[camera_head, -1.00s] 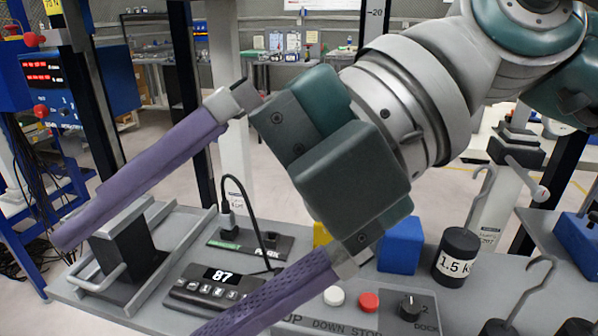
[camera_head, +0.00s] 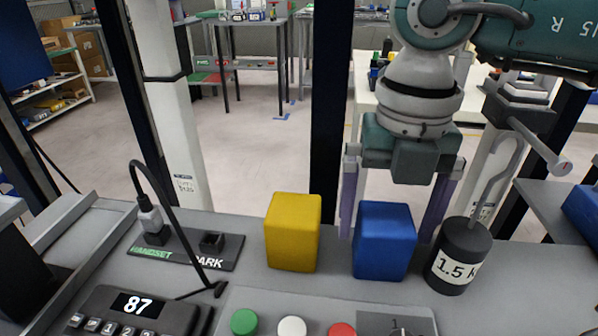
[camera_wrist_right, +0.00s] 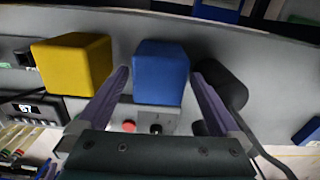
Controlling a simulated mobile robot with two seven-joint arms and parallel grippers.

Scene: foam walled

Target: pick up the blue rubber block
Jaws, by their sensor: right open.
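The blue rubber block (camera_head: 384,241) stands upright on the grey bench, between a yellow block and a black weight. My right gripper (camera_head: 392,235) is open, pointing down behind the block in the head view, with one purple finger showing on each side of it. In the right wrist view the blue block (camera_wrist_right: 161,73) lies ahead between the two spread fingers (camera_wrist_right: 162,82). I cannot tell whether either finger touches it. The lower ends of the fingers are partly hidden in the head view. My left gripper is in neither view.
The yellow block (camera_head: 293,232) stands close to the left finger. The black 1.5 K weight (camera_head: 459,258) with its tall grey hook stands close on the right. A button panel (camera_head: 262,301) lies in front, with a keypad (camera_head: 138,312) and a cabled handset socket (camera_head: 185,246) to the left.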

